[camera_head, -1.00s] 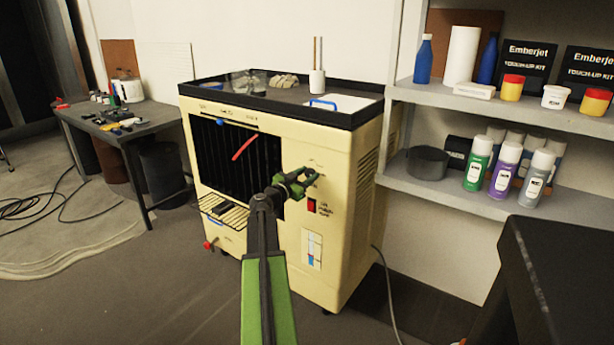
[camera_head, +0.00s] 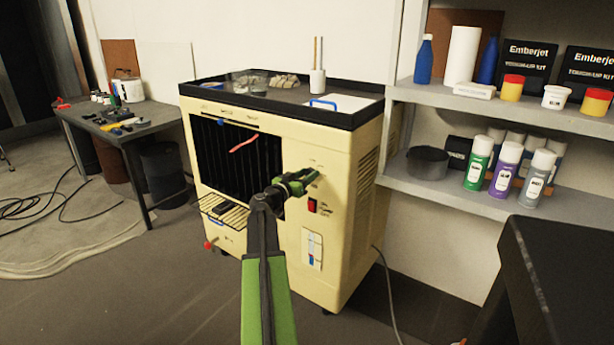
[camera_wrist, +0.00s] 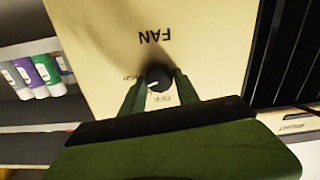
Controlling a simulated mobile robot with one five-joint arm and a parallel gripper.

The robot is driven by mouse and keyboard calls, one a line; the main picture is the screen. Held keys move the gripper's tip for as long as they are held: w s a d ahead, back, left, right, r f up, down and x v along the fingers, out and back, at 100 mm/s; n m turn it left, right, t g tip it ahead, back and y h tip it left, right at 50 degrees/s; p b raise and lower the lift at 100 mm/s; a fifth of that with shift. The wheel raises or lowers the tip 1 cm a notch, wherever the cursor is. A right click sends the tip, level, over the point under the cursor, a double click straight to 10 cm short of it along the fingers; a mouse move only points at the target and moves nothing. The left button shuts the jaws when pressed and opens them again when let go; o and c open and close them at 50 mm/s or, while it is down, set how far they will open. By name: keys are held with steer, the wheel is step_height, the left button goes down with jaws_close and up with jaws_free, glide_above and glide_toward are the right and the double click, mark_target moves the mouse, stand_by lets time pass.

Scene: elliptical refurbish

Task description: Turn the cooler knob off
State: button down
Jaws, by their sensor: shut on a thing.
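The cream cooler (camera_head: 345,200) stands in the middle of the head view, with its dark front grille (camera_head: 235,155) on the left. In the wrist view its black round knob (camera_wrist: 158,78) sits below an upside-down FAN label (camera_wrist: 155,36). A white mark shows on the knob, towards the picture's left. Small lettering lies left of and below the knob. My green gripper (camera_wrist: 160,74) has a finger on each side of the knob and is shut on it. In the head view my gripper (camera_head: 306,178) hides the knob.
A red switch (camera_head: 312,205) is just below my gripper on the cooler panel. A pinkish-red strip (camera_head: 243,145) hangs at the grille. Shelves (camera_head: 480,205) with spray cans stand right, a dark block (camera_head: 570,270) at front right. A grey workbench (camera_head: 130,125) stands left.

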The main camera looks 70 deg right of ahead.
steer(key=n, duration=0.7)
steer(key=shift+w+f, duration=0.1)
steer(key=shift+w, duration=0.05)
steer(key=n, duration=0.3)
steer(key=shift+n, duration=2.3)
steer(key=c, duration=0.9)
jaws_free()
